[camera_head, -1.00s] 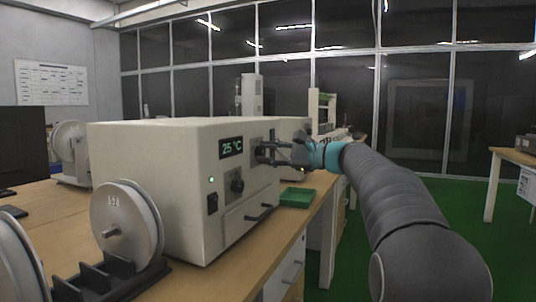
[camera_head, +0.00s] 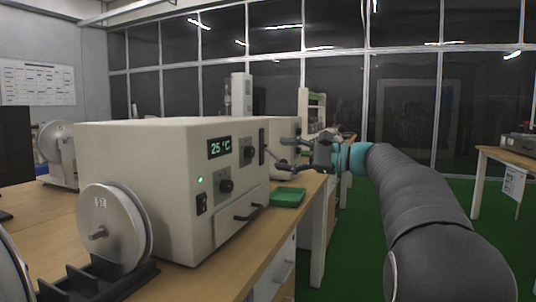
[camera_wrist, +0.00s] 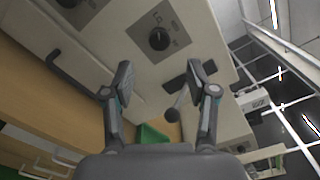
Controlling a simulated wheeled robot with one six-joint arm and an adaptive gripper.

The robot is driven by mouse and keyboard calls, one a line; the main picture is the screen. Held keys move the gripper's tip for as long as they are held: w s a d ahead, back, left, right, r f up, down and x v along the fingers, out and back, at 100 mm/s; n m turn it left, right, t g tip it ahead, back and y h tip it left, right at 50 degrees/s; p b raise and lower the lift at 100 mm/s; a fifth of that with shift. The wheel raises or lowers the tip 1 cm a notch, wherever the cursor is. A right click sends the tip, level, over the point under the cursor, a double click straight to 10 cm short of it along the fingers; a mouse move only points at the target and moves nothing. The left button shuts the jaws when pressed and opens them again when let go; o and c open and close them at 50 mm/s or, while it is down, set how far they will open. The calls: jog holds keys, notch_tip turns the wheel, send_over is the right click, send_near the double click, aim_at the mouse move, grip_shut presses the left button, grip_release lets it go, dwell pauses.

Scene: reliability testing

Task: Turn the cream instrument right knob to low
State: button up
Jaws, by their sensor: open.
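The cream instrument (camera_head: 150,170) is a box on the bench with a green "25 °C" display. Its right knob (camera_head: 249,152) is black on a grey plate, right of the display. In the wrist view this knob (camera_wrist: 159,38) lies beyond the fingertips; small lettering shows beside it, but its pointer setting is too small to read. A second black knob (camera_head: 226,185) sits lower left. My gripper (camera_head: 288,154) is open and empty, to the right of the front face and apart from the right knob. In the wrist view its fingers (camera_wrist: 160,84) are spread wide.
A dark slot with a ball-ended lever (camera_wrist: 172,115) is beside the right knob, close to my fingers. A drawer handle (camera_head: 250,213) and rocker switch (camera_head: 201,204) are lower on the front. A green tray (camera_head: 287,197) lies on the bench. A spool (camera_head: 112,224) stands in front.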

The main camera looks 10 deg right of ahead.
jog(key=shift+v, duration=2)
notch_tip(320, 180, down, 12)
jog(key=w+d+h, duration=0.1)
jog(key=d+h, duration=0.1)
jog(key=h, duration=0.2)
jog(key=s+a+f+n+g+h, duration=0.25)
jog(key=s+f+g+h, duration=0.2)
jog(key=s+f, duration=0.5)
jog(key=s+a+f+n+g+h+p, duration=0.1)
jog(key=s+a+f+n+h, duration=0.2)
jog(key=s, duration=0.6)
jog(key=s+a+f+n+g+h+p, duration=0.1)
jog(key=s+a+f+n+h+p, duration=0.15)
jog(key=s+f+n, duration=0.5)
jog(key=s+a+r+t, duration=0.1)
jog(key=s+a+r, duration=0.2)
jog(key=s, duration=0.5)
jog(key=shift+a+r+n+h, duration=0.15)
jog(key=shift+a+n+h, duration=0.15)
jog(key=shift+a+n, duration=0.15)
